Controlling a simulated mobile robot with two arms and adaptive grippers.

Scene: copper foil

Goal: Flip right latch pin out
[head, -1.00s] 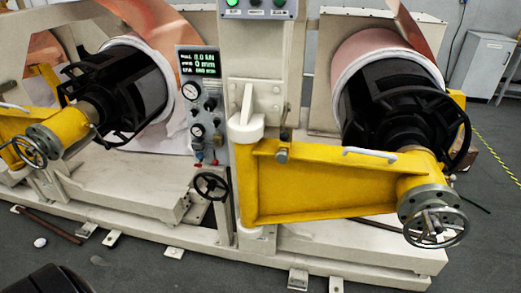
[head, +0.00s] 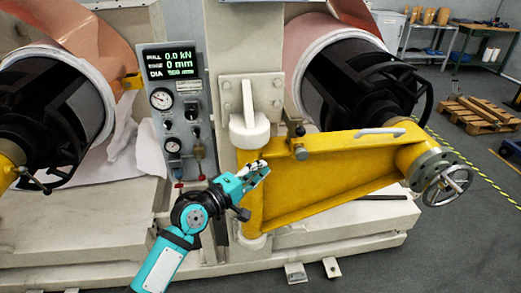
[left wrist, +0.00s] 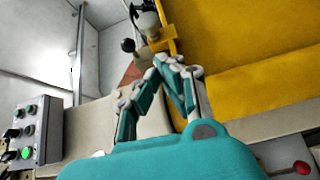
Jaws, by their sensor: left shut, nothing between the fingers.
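The yellow swing arm (head: 325,175) stands at the right of the white machine column. The latch pin (head: 298,130) with a black knob stands upright at the arm's top edge, above a metal boss (head: 300,151). In the left wrist view the latch pin (left wrist: 147,22) and its black knob show beyond the fingertips. My left gripper (head: 263,169) is shut and empty, below and left of the latch, in front of the arm's hinge end. Its fingers also show in the left wrist view (left wrist: 172,68), apart from the pin. My right gripper is not in view.
A gauge panel (head: 172,110) with valves stands left of the column. A white hinge block (head: 250,125) sits just above my left gripper. A handwheel (head: 447,187) is at the arm's far right end.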

